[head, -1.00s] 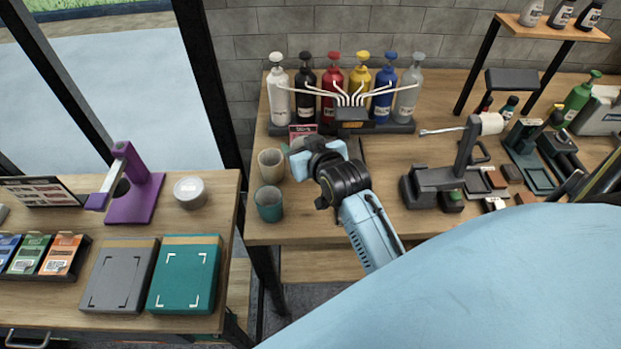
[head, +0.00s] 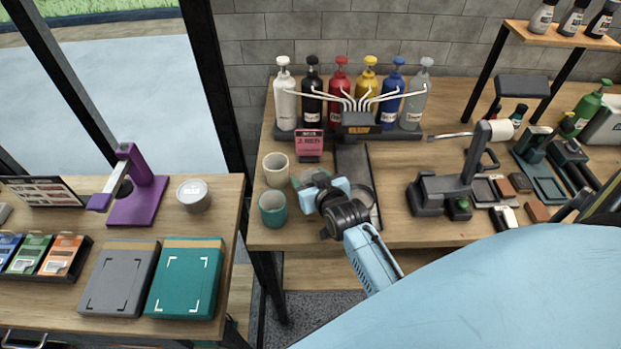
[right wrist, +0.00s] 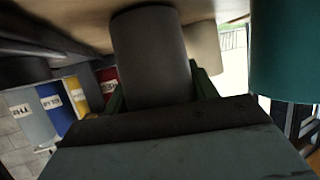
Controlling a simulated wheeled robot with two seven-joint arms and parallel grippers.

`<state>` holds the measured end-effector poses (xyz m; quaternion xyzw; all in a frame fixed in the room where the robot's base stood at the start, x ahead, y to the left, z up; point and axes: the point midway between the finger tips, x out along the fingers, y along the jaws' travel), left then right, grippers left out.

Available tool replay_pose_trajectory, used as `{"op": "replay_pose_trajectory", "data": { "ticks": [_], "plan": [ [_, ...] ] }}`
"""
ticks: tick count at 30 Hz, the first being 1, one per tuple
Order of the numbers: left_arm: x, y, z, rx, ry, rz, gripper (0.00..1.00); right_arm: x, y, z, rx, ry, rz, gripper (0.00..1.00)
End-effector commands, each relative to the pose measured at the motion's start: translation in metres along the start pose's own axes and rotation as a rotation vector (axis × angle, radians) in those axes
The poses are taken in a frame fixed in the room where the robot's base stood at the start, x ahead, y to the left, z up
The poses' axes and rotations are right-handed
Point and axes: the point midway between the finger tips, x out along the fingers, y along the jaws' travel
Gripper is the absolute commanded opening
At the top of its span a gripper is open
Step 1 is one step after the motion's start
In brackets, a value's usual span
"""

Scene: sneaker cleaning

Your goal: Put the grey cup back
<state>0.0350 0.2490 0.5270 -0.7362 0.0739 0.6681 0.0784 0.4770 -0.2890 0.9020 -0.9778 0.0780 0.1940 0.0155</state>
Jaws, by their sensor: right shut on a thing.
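My right gripper (head: 308,184) is over the right table, just right of two cups. In the right wrist view the grey cup (right wrist: 152,58) sits between its fingers, and the gripper is shut on it. In the head view only part of the grey cup's rim (head: 301,175) shows; the gripper hides the rest. I cannot tell whether its base touches the table. A beige cup (head: 276,172) and a teal cup (head: 272,211) stand upright to its left. My left gripper is not in view.
Several pump bottles (head: 340,95) stand in a rack behind a dispenser (head: 358,122) with thin spouts. A pink sign (head: 309,145) stands behind the cups. A dark tray (head: 352,160) lies right of the gripper, and a grey device (head: 440,193) stands farther right. The table's front edge is close.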

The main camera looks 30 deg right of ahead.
Motion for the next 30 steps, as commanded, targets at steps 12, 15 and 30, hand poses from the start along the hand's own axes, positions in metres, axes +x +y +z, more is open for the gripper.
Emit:
{"op": "replay_pose_trajectory", "data": {
  "ticks": [12,15,30],
  "plan": [
    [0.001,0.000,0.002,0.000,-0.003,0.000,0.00,0.001,0.000,0.002,-0.001,-0.001,0.000,0.79],
    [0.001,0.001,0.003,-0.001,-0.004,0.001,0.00,0.001,0.000,0.002,-0.001,-0.001,0.000,0.79],
    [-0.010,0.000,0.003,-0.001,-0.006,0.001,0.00,-0.074,0.000,0.000,-0.001,-0.003,-0.001,0.79]
  ]
}}
